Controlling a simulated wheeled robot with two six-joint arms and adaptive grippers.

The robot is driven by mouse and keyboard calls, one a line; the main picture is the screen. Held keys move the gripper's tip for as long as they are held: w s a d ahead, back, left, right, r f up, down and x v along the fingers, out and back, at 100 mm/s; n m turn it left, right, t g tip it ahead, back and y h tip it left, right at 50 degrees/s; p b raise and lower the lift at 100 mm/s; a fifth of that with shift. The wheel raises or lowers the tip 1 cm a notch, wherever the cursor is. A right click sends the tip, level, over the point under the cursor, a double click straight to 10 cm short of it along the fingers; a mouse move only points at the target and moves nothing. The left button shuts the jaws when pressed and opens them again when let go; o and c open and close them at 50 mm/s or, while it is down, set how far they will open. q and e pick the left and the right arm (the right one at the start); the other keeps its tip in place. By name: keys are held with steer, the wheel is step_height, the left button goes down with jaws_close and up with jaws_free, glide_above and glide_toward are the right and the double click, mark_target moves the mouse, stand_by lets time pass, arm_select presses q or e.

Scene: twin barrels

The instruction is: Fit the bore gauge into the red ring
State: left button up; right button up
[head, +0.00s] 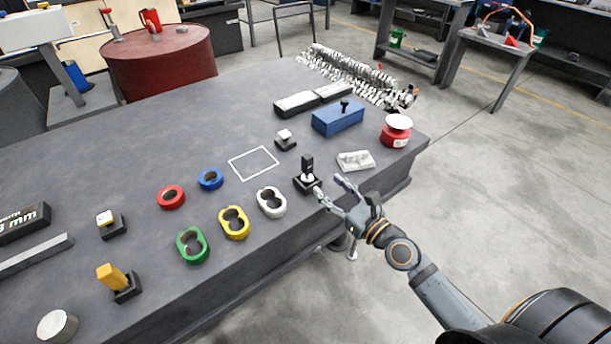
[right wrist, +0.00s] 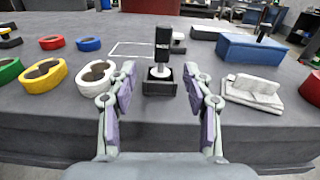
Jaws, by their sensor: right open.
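The red ring (head: 171,197) lies flat on the grey bench, left of the blue ring; it also shows at the left of the right wrist view (right wrist: 51,43). A gauge with a black block handle (head: 307,165) and a pale collar stands upright in a square black base; I take it for the bore gauge. In the right wrist view the gauge (right wrist: 163,45) is centred just beyond the fingertips. My right gripper (head: 328,187) is open and empty, close in front of it, with one finger on each side. My left gripper is not in view.
Blue (head: 210,179), white (head: 271,202), yellow (head: 234,222) and green (head: 192,245) rings lie nearby. A yellow-handled gauge (head: 112,277) stands at front left. A blue box (head: 338,117), pale block (head: 356,161) and red-white spool (head: 396,132) are right. A white outlined square (head: 254,163) is empty.

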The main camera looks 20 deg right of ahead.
mark_target(310, 166)
steer(key=shift+m, duration=0.3)
steer(key=x, duration=0.5)
steer(key=shift+w+d+p, duration=0.1)
steer(key=shift+w+p, duration=0.2)
steer(key=shift+p, duration=0.05)
steer(key=x, duration=0.5)
steer(key=shift+w+r, duration=0.1)
steer(key=shift+r, duration=0.1)
jaws_close()
